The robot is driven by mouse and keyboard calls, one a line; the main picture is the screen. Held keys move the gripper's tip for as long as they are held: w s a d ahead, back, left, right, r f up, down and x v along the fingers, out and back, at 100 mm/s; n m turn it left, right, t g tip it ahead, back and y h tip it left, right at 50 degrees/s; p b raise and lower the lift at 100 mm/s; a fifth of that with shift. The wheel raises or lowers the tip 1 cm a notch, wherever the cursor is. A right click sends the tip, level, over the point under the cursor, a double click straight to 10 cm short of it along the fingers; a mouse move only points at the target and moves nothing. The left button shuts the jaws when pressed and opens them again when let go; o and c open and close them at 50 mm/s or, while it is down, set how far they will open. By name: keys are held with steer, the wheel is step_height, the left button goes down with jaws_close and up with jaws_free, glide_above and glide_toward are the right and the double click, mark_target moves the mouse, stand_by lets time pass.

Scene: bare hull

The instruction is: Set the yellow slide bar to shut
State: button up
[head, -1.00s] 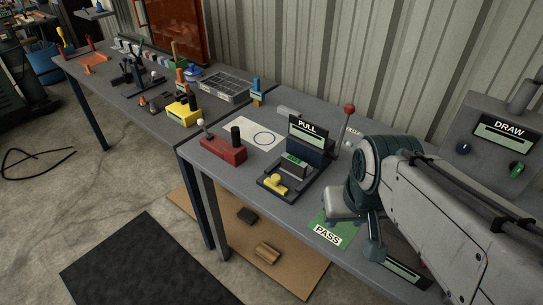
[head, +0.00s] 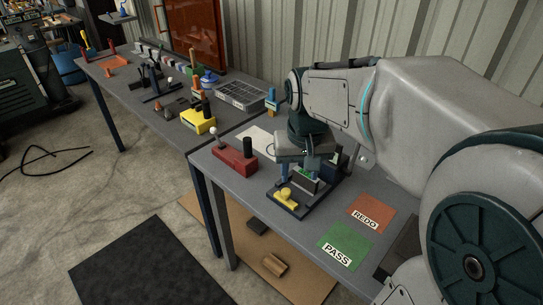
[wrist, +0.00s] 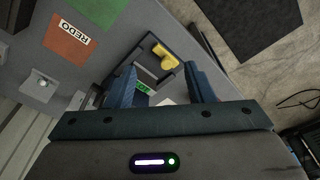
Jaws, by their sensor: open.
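The yellow slide bar (head: 286,195) sits at the front end of a dark-framed fixture (head: 303,208) on the grey table. It also shows in the wrist view (wrist: 165,58), just beyond my fingertips. A small green display (wrist: 143,87) lies on the fixture between my fingers; its text is too small to read. My gripper (head: 298,178) points down over the fixture, open and empty, behind the yellow bar. In the wrist view its two blue fingers (wrist: 160,78) stand apart on either side of the fixture. My arm partly hides the fixture's back part.
A red block with knobs (head: 235,160) stands left of the fixture. A green PASS card (head: 345,246) and an orange REDO card (head: 371,213) lie flat to the right. A yellow block (head: 198,122) stands on the far table.

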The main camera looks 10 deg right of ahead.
steer(key=g, duration=0.2)
glide_toward(286, 191)
steer(key=shift+m, duration=0.4)
step_height(286, 191, down, 9)
steer(key=shift+s+d+r+p, duration=0.15)
steer(key=shift+r+p, duration=0.05)
steer(key=shift+p, duration=0.35)
